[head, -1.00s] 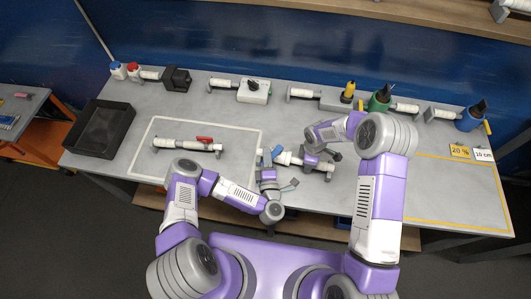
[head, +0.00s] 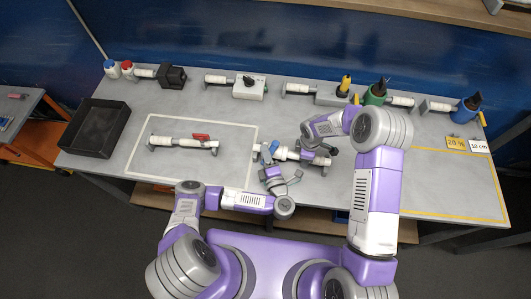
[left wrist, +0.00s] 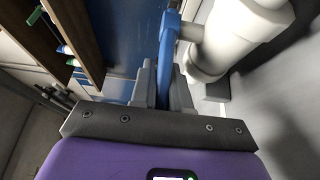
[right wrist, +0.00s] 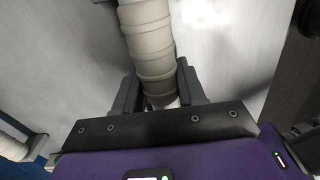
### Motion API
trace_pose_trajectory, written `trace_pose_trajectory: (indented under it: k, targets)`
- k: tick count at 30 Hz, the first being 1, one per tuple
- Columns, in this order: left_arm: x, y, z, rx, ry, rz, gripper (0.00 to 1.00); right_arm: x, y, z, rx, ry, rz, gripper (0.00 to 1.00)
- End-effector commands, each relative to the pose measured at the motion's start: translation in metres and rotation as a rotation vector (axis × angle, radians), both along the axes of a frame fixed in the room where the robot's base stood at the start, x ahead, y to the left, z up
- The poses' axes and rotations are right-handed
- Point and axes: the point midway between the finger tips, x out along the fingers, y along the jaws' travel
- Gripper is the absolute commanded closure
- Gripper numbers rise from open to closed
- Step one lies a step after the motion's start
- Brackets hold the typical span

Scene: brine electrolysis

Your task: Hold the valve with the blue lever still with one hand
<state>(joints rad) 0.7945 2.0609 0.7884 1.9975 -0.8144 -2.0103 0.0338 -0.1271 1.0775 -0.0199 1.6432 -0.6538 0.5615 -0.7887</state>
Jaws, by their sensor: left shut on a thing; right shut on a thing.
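The valve with the blue lever (head: 291,153) is a white pipe piece lying on its stands near the front middle of the table. My left gripper (head: 269,167) reaches it from the front. In the left wrist view its fingers (left wrist: 164,82) are shut on the blue lever (left wrist: 169,55), beside the white valve body (left wrist: 238,35). My right gripper (head: 308,154) comes down over the right part of the valve. In the right wrist view its fingers (right wrist: 157,88) are shut around the ridged white pipe (right wrist: 149,40) of the valve. The grippers hide parts of the valve.
A valve with a red lever (head: 201,137) lies in the white-outlined area to the left. A black tray (head: 66,132) sits at the far left. Bottles, more pipe pieces and a white switch box (head: 249,87) line the back. The yellow-outlined area (head: 440,213) is clear.

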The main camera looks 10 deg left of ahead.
Motion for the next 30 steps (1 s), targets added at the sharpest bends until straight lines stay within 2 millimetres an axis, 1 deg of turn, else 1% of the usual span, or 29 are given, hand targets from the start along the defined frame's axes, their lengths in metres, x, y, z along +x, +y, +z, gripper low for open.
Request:
trace_pose_trajectory:
  k: [1, 2, 3, 17, 23, 30]
  targets:
    - [0.0002, -0.0005, -0.0002, 0.001, 0.000, -0.002, 0.83, -0.0005, 0.0021, 0.0002, 0.003, 0.000, 0.004, 1.00]
    - [0.0002, -0.0005, -0.0002, 0.001, 0.000, -0.002, 0.78, -0.0005, 0.0020, 0.0002, 0.003, 0.000, 0.005, 1.00]
    - [0.0002, -0.0004, -0.0002, 0.001, 0.000, -0.002, 0.78, -0.0005, 0.0020, 0.0002, 0.003, 0.000, 0.004, 1.00]
    - [0.0004, -0.0001, 0.0002, 0.000, -0.001, -0.007, 0.78, -0.0001, 0.0003, 0.0002, 0.001, 0.000, 0.001, 1.00]
    - [0.0024, 0.0009, 0.0013, 0.003, -0.007, -0.063, 0.78, 0.0001, 0.0000, 0.0003, 0.000, 0.000, 0.001, 1.00]
    - [0.0057, 0.0045, 0.0013, 0.006, -0.007, -0.173, 0.78, 0.0002, -0.0001, 0.0003, 0.000, 0.000, 0.001, 1.00]
